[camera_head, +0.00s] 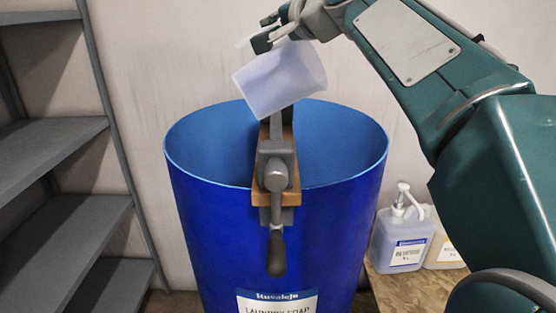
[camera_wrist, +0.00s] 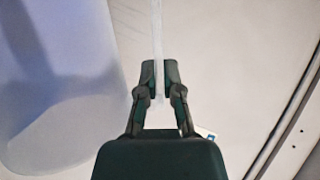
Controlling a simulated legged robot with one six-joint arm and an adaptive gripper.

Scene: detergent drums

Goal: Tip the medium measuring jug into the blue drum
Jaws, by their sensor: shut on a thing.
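The blue drum (camera_head: 215,225) stands upright and open-topped in the head view, with a "LAUNDRY SOAP" label low on its front. My gripper (camera_head: 265,32) is above the drum. It is shut on a thin translucent strip of the measuring jug (camera_head: 282,80), seemingly its handle. The jug is pale, translucent and tilted over the drum's opening, close above a clamp on the rim. In the wrist view, my gripper (camera_wrist: 159,80) pinches this strip, and the jug's body (camera_wrist: 60,75) fills the left side. Any contents of the jug and the drum's bottom cannot be made out.
A grey clamp (camera_head: 276,170) with a brown block and hanging handle sits across the drum's near rim. Grey shelves (camera_head: 50,145) stand at left. A pump bottle (camera_head: 400,240) and another container (camera_head: 443,248) stand on a wooden surface (camera_head: 415,290) at right.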

